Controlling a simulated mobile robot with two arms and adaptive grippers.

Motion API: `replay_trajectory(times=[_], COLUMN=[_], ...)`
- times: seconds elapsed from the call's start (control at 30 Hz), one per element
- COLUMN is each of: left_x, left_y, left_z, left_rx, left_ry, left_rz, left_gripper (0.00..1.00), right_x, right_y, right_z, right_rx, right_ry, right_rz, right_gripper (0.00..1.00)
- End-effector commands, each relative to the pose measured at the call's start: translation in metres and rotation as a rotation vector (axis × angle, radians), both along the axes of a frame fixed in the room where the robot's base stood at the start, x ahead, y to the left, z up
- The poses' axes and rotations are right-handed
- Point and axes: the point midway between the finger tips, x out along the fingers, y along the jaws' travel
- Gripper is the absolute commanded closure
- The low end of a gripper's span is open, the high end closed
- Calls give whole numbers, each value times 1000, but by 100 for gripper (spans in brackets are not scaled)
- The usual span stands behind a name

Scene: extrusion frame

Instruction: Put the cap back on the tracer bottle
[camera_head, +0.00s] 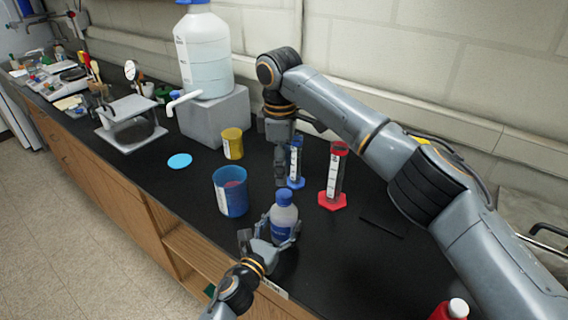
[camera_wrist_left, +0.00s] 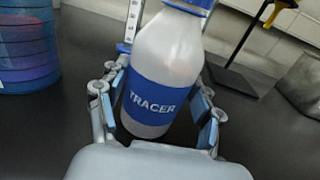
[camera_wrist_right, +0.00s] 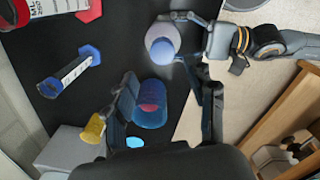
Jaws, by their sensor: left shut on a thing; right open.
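The tracer bottle (camera_head: 284,220) is a pale, translucent bottle with a blue label reading TRACER in the left wrist view (camera_wrist_left: 155,100). It stands upright near the bench's front edge. A blue cap (camera_head: 284,197) sits on its top and also shows from above in the right wrist view (camera_wrist_right: 162,50); how tightly it sits I cannot tell. My left gripper (camera_head: 270,238) is shut around the bottle's lower body. My right gripper (camera_head: 283,165) is open and empty, above the bench behind the bottle, pointing down. In its own view, its fingers are apart near the bottle.
A blue beaker (camera_head: 230,193) stands left of the bottle. A yellow beaker (camera_head: 232,143), a blue-based cylinder (camera_head: 296,162) and a red-based cylinder (camera_head: 334,175) stand behind. A blue disc (camera_head: 180,160) lies farther left. A red bottle (camera_head: 452,309) is at lower right.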

Motion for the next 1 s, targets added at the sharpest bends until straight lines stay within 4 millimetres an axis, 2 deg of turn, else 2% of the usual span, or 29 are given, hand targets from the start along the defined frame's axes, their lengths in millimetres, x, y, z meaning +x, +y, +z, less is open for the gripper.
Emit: replay_trajectory(times=[0.1, 0.23, 0.7, 0.87, 1.0], left_x=[0, 0, 0, 0, 0], left_y=[0, 0, 0, 0, 0], left_z=[-1, -1, -1, -1, 0], left_rx=[1, 1, 1, 1, 1], left_ry=[0, 0, 0, 0, 0], left_rz=[0, 0, 0, 0, 0], left_gripper=[100, 100, 100, 100, 100], right_x=[-1, -2, -2, -2, -2], right_y=[-1, -1, -1, -1, -1], right_z=[2, 3, 2, -12, -34], right_rx=[18, 32, 36, 34, 34], right_ry=[10, 15, 17, 20, 20], right_rz=[163, 275, 320, 318, 318], right_gripper=[45, 45, 45, 45, 45])
